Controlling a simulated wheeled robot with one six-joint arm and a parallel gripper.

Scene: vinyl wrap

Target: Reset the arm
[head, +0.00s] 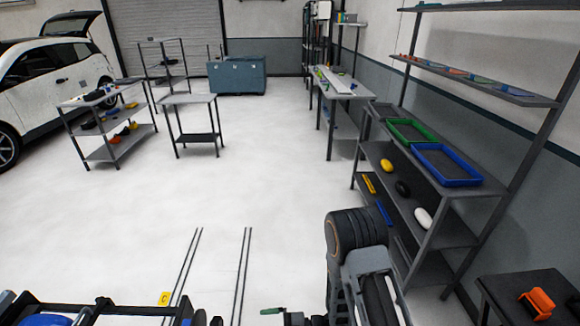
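My arm shows at the bottom right of centre in the head view, with a thick dark joint at its top and grey links running down out of the frame. I can make out no gripper fingers. A small green-tipped dark part (275,311) shows at the bottom edge, left of the arm links. I cannot tell what it is or whether it belongs to my gripper.
A shelf unit on the right holds a green tray (391,129) and a blue tray (484,182). A dark table (505,286) with an orange item (537,303) stands at the lower right. A cart (104,105) and a car (55,75) are at left. The middle floor is clear.

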